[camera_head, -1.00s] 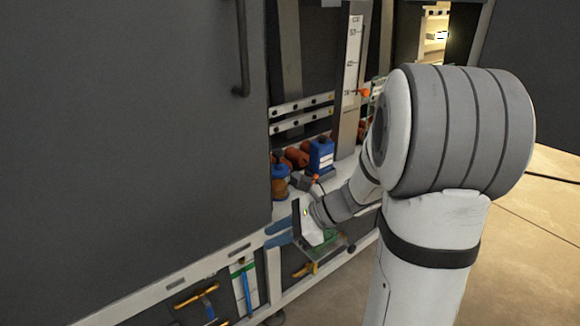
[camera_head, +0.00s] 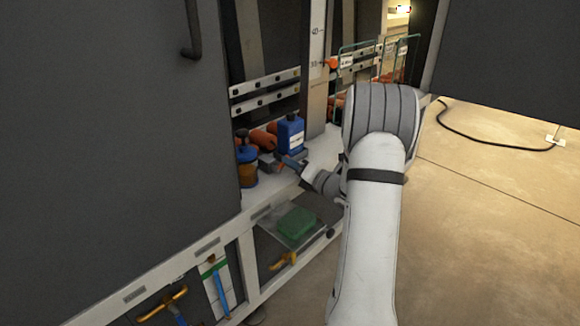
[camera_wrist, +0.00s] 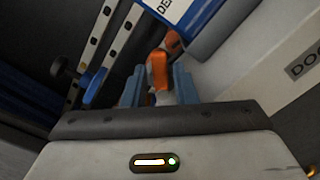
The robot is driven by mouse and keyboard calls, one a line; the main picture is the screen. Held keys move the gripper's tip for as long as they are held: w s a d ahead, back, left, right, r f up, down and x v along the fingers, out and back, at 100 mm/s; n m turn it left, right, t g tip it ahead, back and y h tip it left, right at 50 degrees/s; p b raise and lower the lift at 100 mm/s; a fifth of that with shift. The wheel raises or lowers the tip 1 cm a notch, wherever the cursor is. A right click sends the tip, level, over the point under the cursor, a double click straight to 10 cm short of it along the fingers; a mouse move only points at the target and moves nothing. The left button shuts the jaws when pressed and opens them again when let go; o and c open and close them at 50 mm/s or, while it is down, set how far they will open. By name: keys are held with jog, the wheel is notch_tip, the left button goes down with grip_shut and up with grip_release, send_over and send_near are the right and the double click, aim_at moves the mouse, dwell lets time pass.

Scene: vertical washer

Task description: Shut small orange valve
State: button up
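The small orange valve handle (camera_wrist: 158,70) shows in the wrist view between the two blue fingers of my gripper (camera_wrist: 158,90). The fingers stand apart, with a gap visible on each side of the handle, so the gripper is open around or just behind it; exact depth is unclear. In the head view, my gripper (camera_head: 290,163) reaches over the white shelf beside a blue bottle, and the valve there is mostly hidden.
A blue bottle (camera_head: 290,133) stands behind my gripper. A blue-and-amber bottle (camera_head: 246,165) stands to the left. Another orange lever (camera_head: 330,63) sits on the scaled column. A large dark panel (camera_head: 110,130) fills the left. Open floor (camera_head: 480,220) lies right.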

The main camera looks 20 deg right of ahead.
jog(key=shift+x, duration=0.9)
jog(key=shift+c, duration=0.4)
grip_shut()
jog(key=shift+n, duration=0.3)
jog(key=n, duration=0.1)
jog(key=n+b, duration=0.1)
jog(key=a+n+b, duration=0.1)
jog(key=n, duration=0.1)
jog(key=shift+s+a+r, duration=0.1)
jog(key=shift+s+r, duration=0.15)
jog(key=shift+r, duration=0.1)
jog(key=shift+s+a+r+n+b, duration=0.1)
jog(key=shift+a+n+b, duration=0.15)
jog(key=shift+n+b, duration=0.45)
jog(key=shift+s+a+r+n+b, duration=0.1)
jog(key=shift+a+n+b, duration=0.2)
jog(key=shift+n, duration=0.8)
jog(key=shift+s+a+r+n+b, duration=0.15)
jog(key=shift+n+b, duration=0.4)
jog(key=shift+n, duration=0.35)
jog(key=shift+f, duration=0.1)
